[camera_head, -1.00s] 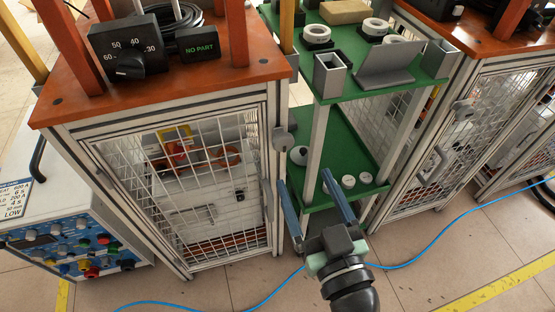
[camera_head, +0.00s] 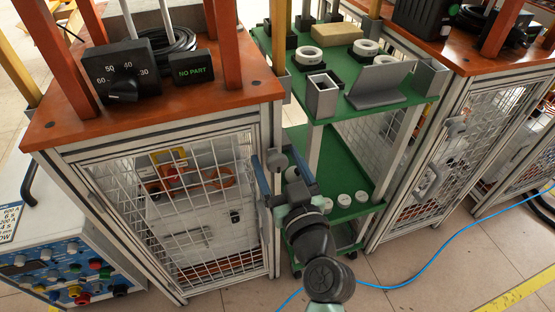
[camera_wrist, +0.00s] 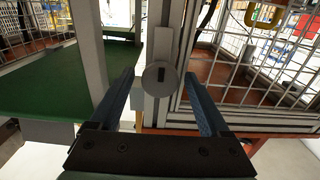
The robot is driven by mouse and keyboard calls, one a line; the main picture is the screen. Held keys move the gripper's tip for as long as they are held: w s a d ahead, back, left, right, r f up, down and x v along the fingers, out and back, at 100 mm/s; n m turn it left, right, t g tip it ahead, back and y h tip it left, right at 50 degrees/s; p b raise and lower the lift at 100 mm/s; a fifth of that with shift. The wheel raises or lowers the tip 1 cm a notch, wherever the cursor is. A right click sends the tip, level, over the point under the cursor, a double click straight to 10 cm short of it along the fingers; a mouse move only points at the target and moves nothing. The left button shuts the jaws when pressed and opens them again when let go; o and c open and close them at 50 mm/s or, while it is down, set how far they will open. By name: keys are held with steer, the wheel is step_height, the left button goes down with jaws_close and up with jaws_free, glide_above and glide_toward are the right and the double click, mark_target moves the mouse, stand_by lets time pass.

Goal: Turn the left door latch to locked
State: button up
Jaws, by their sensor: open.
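The left door latch is a round grey knob (camera_head: 279,162) on the right-hand post of the left mesh cabinet door (camera_head: 195,215). In the wrist view the latch disc (camera_wrist: 160,78) faces me, with a dark upright slot in its middle. My gripper (camera_head: 274,157) is open at the latch, one blue finger on each side of it. In the wrist view my gripper (camera_wrist: 160,84) has the disc between its finger ends, with gaps on both sides. I cannot tell how deep the latch sits between the fingers.
A green shelf cart (camera_head: 345,150) with white rings and a grey holder stands close right of the cabinet. The right cabinet has a similar latch (camera_head: 455,127). A blue cable (camera_head: 430,265) lies on the floor. A control panel (camera_head: 70,270) stands at the left.

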steer(key=shift+w, duration=0.15)
steer(key=shift+c, duration=0.2)
jaws_close()
